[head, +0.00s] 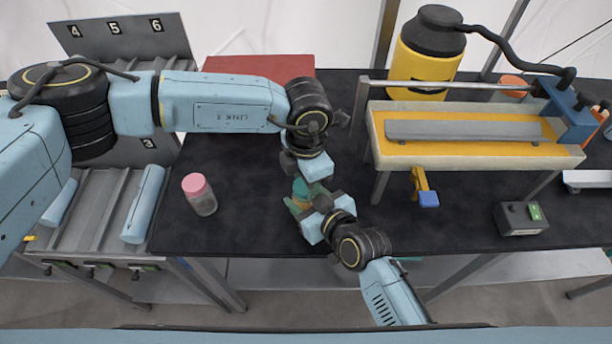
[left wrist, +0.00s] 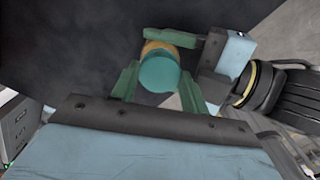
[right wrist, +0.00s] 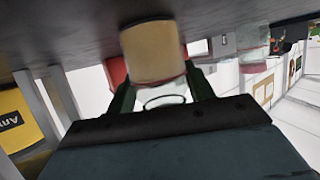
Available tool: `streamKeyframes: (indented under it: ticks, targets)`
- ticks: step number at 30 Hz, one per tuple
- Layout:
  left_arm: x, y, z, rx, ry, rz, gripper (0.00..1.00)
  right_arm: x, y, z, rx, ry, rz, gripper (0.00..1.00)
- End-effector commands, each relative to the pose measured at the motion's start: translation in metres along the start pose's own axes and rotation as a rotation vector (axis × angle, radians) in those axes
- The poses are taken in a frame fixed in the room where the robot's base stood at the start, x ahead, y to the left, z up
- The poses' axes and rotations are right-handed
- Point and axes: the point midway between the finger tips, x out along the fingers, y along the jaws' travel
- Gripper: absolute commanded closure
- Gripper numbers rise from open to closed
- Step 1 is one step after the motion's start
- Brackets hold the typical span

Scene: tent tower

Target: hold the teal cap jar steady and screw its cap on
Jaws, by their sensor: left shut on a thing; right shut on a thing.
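The teal cap (head: 302,188) is over the amber jar on the dark table, between my two grippers; it shows from above in the left wrist view (left wrist: 160,74). My left gripper (head: 303,181) reaches down from above and is shut on the teal cap, with a green finger on either side. The jar's amber body (left wrist: 157,47) shows past the cap, and its tan side fills the middle of the right wrist view (right wrist: 153,52). My right gripper (head: 303,205) comes in low from the front and is shut on the jar. The cap's seating on the rim is hidden.
A jar with a pink cap (head: 200,194) stands to the left on the table. A machine with a yellow bed (head: 470,135) and a yellow canister (head: 425,65) are at the right. A small dark box (head: 522,218) sits near the right front. A grey rack (head: 100,215) adjoins the left.

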Motion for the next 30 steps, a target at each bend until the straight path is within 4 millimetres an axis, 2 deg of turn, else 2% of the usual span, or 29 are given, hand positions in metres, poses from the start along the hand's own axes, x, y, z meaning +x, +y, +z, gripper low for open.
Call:
streamKeyframes:
  ticks: [18,30]
  targets:
    - [0.011,0.0,-0.002,-0.001,0.005,0.0,0.8,0.0,-0.002,-0.001,-0.004,0.001,-0.003,0.88]
    - [0.006,0.0,-0.002,-0.002,0.009,0.001,0.8,0.0,-0.003,-0.002,-0.005,0.003,-0.005,0.88]
